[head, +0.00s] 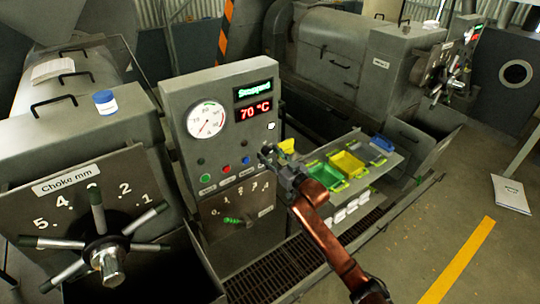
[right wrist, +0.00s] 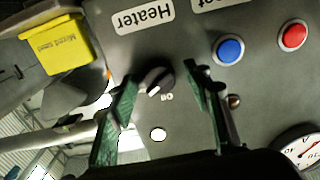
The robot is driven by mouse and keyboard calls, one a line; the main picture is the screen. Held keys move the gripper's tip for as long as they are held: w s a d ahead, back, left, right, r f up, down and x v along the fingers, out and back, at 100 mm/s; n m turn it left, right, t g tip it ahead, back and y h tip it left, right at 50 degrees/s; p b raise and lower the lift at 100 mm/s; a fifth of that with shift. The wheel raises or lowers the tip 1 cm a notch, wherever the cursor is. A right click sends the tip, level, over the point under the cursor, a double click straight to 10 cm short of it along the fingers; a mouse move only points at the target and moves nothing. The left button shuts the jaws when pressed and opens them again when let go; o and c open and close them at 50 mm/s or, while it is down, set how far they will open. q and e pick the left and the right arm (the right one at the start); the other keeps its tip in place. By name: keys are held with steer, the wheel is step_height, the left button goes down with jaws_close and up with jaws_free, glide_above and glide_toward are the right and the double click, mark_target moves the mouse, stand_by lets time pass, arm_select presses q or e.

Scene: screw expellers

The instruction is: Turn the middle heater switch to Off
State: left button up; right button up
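The heater switch (right wrist: 155,82) is a black round knob with a white pointer mark, on the grey control panel (head: 180,105). The right wrist view is turned over, with the "Heater" label (right wrist: 144,18) above the knob. The pointer slants to the lower left, near a small marking (right wrist: 167,97) that looks like "On". My right gripper (right wrist: 163,76) is open, with one green-padded finger on each side of the knob and gaps showing. In the head view my right gripper (head: 269,157) is at the panel's right edge and hides the knob. My left gripper is not in view.
The panel display (head: 255,109) reads "Stopped" and 70 °C. Blue button (right wrist: 229,49) and red button (right wrist: 292,35) sit beside the switch. A lit white lamp (right wrist: 158,134) is close by. Green tray (head: 325,176) and yellow tray (head: 347,164) stand right of the panel.

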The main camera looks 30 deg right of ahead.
steer(key=c, duration=1.1)
steer(key=shift+c, duration=0.2)
steer(key=shift+n, duration=0.3)
steer(key=n+p, duration=0.2)
steer(key=n, duration=0.9)
steer(key=shift+d+r, duration=0.1)
steer(key=shift+n, duration=0.4)
